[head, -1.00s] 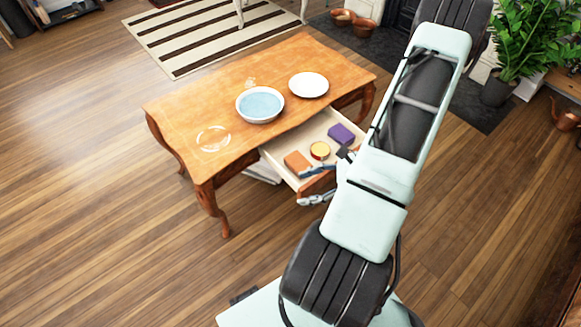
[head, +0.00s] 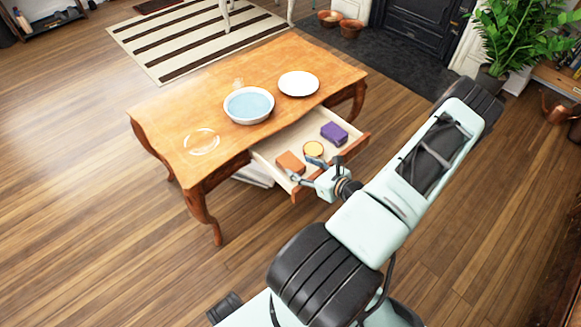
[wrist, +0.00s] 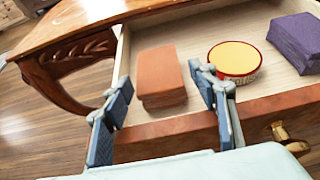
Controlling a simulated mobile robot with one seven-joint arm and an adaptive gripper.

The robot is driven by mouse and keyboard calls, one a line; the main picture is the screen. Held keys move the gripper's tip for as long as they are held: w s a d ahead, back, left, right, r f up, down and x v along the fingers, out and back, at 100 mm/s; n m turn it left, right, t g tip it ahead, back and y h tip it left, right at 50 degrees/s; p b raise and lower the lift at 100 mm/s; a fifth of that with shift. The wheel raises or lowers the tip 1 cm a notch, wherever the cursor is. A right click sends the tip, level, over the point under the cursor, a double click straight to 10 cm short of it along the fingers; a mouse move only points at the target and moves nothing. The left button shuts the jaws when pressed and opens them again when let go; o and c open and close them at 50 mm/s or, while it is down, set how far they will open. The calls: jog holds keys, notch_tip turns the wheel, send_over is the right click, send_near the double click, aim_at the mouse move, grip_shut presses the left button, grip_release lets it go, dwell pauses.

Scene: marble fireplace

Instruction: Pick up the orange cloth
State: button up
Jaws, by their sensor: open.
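The orange cloth (head: 291,162) is a folded block lying in the left part of the open drawer (head: 277,147). In the wrist view the orange cloth (wrist: 160,76) lies ahead of my gripper, between the lines of its two fingers. My gripper (head: 307,170) is over the drawer's front edge. In the wrist view my gripper (wrist: 165,95) is open and empty, its fingers spread wider than the cloth. I cannot tell whether either finger touches the drawer front.
A round yellow-topped tin (wrist: 234,60) sits right of the cloth, close to the right finger. A purple folded cloth (wrist: 297,40) lies farther right. The wooden table (head: 222,98) carries a water-filled basin (head: 248,104), a white plate (head: 298,83) and a clear glass dish (head: 201,141).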

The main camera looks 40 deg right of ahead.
aim_at(290, 161)
jog(key=b+x, duration=0.2)
jog(key=x, duration=0.3)
jog(key=shift+w+a, duration=0.2)
jog(key=shift+w, duration=0.05)
jog(key=c, duration=0.9)
jog(key=shift+r, duration=0.1)
